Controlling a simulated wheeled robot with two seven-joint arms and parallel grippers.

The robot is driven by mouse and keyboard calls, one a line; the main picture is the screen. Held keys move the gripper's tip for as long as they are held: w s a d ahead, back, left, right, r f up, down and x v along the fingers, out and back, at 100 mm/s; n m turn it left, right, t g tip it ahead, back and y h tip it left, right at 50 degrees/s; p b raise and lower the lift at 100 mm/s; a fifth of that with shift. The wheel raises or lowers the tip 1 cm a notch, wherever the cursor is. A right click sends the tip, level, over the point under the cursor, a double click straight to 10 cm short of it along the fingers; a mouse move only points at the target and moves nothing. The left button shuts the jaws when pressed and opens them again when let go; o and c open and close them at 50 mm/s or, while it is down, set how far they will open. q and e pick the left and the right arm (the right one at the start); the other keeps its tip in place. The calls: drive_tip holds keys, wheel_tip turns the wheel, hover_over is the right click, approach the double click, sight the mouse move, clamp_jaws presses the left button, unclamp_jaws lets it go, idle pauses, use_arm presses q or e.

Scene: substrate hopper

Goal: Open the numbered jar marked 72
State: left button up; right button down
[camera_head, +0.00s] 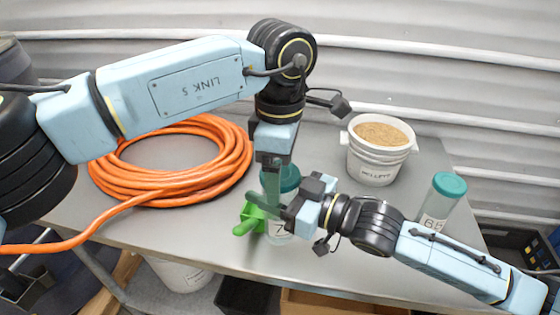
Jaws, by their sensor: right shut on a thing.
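A clear jar with a teal lid (290,180) stands upright on the grey table. Its label (278,229) shows a 7; the rest of the number is hidden by my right gripper. My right gripper (283,208) comes in from the right and is shut on the jar's body, below the lid. My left gripper (272,178) points down from above at the lid. Its fingers overlap the lid's left side, and I cannot tell whether they touch it or how far apart they are. A second teal-lidded jar (437,205), whose label starts with 6, stands at the right.
A bright green object (250,220) is beside the held jar's left side, partly hidden. A coiled orange hose (120,190) covers the table's left. A white bucket of pellets (364,160) stands behind at the right. The table (325,255) is bare near its front edge.

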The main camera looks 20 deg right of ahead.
use_arm(q)
drive_tip(key=c, duration=1)
drive_tip(key=shift+n, duration=1.5)
drive_tip(key=shift+r, duration=0.25)
drive_tip(key=shift+r, duration=0.9)
